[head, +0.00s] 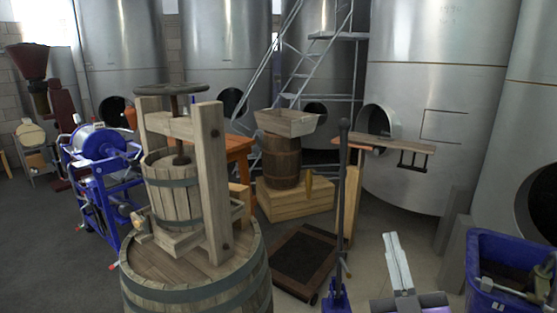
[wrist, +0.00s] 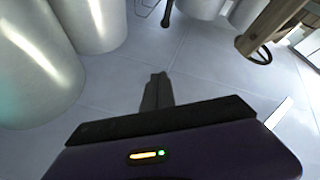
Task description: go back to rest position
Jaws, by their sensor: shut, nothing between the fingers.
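My gripper (wrist: 158,77) shows in the wrist view, its two grey fingers together with nothing between them. They point away over bare grey floor and touch nothing that I can see. A dark bar and the purple hand body fill the lower part of that view. In the head view, a pale and purple part of my arm shows at the lower right; I cannot make out the fingers there.
A wooden basket press (head: 173,190) stands on a large barrel (head: 197,289) at the left front. A blue crate (head: 480,247) is at the right edge. A dark upright pole (head: 342,190) stands near centre. Steel tanks (head: 430,90) line the back.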

